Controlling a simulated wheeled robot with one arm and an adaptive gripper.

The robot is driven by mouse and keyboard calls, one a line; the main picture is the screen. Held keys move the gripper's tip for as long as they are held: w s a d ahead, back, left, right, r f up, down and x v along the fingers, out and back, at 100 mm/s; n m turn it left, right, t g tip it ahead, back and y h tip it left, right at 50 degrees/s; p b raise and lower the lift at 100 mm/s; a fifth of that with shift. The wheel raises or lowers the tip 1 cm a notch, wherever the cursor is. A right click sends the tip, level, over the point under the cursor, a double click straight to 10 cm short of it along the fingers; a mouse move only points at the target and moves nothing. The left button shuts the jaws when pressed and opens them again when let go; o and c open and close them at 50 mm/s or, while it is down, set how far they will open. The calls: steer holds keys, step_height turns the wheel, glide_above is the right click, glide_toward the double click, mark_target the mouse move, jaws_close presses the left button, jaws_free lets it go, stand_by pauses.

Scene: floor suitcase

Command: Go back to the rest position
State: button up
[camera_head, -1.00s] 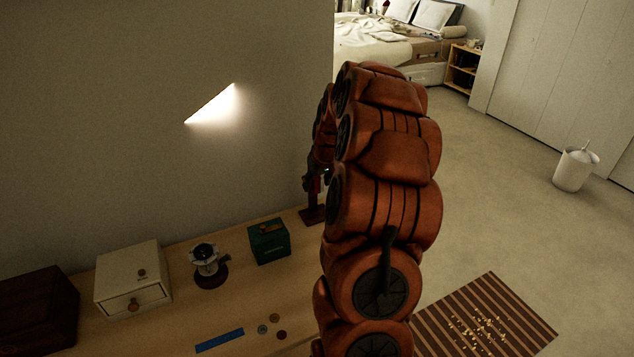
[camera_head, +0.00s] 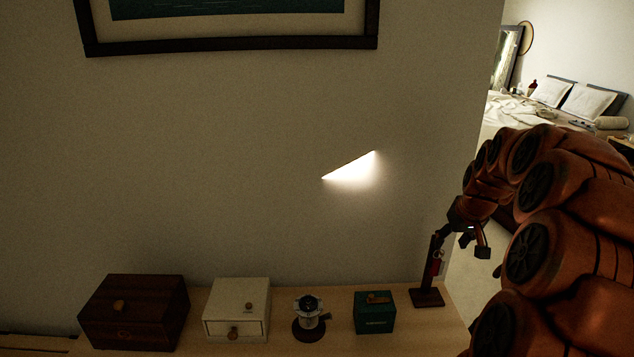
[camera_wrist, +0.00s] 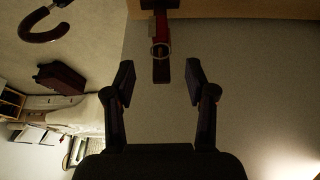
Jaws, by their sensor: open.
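My gripper (camera_head: 477,240) is at the right in the head view, beside a small dark stand (camera_head: 427,298) at the table's right end. The wrist view shows its two dark fingers (camera_wrist: 159,83) spread apart with nothing between the tips. A red strap with a metal ring (camera_wrist: 161,35) hangs just beyond the fingertips in that view, apart from them. The red piece also shows on the stand in the head view (camera_head: 437,263). My orange arm covers the right side of the head view.
On the wooden table (camera_head: 440,325) stand a dark brown box (camera_head: 135,320), a cream drawer box (camera_head: 237,300), a small round device (camera_head: 308,320) and a green box (camera_head: 374,315). A wall with a framed picture (camera_head: 230,44) rises behind. A bed (camera_head: 520,110) is farther back.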

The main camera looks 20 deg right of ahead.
steer(key=s+a+n+g+y, duration=0.1)
steer(key=s+a, duration=0.2)
steer(key=a, duration=0.9)
steer(key=s+a+n+g+y, duration=0.1)
steer(key=s+a, duration=0.2)
steer(key=a, duration=0.9)
steer(key=s+a+f+g, duration=0.1)
steer(key=s+a, duration=0.3)
steer(key=s, duration=0.3)
steer(key=s+a+f+n+g, duration=0.1)
steer(key=s+a, duration=0.3)
steer(key=s, duration=0.3)
steer(key=s+a+f+g, duration=0.2)
steer(key=s+a, duration=0.2)
steer(key=s, duration=0.3)
steer(key=shift+s+a+n+h, duration=0.3)
steer(key=shift+s+n, duration=0.1)
